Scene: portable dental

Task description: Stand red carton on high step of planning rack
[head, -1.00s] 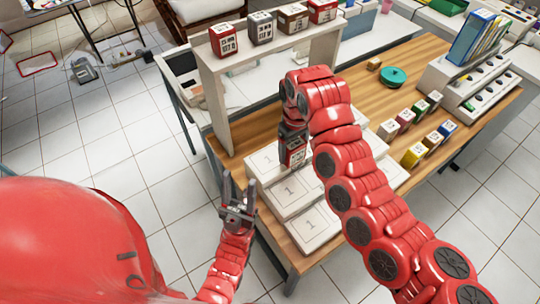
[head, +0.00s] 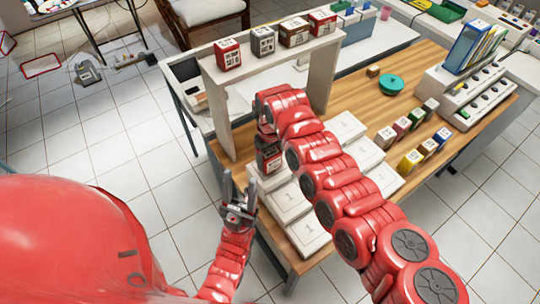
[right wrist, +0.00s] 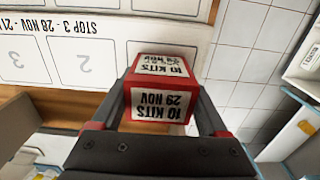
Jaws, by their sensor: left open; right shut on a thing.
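The red carton (head: 268,159), with white labels, is held by my right gripper (head: 266,138) over the back left end of the white stepped planning rack (head: 312,247). The right wrist view shows the carton (right wrist: 160,88) between the two fingers of the right gripper (right wrist: 163,108), its labels reading 10 KITS and 29 NOV upside down. I cannot tell whether its base touches the rack. My right arm covers the middle of the rack. My left gripper (head: 239,192) is open and empty, left of the rack beyond the table edge.
A white raised shelf (head: 215,110) stands behind, bearing red, grey and brown cartons. Small coloured boxes (head: 409,161) stand on the wooden table (head: 350,92) at right. A teal round object (head: 391,84) and a file holder (head: 470,48) are farther back.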

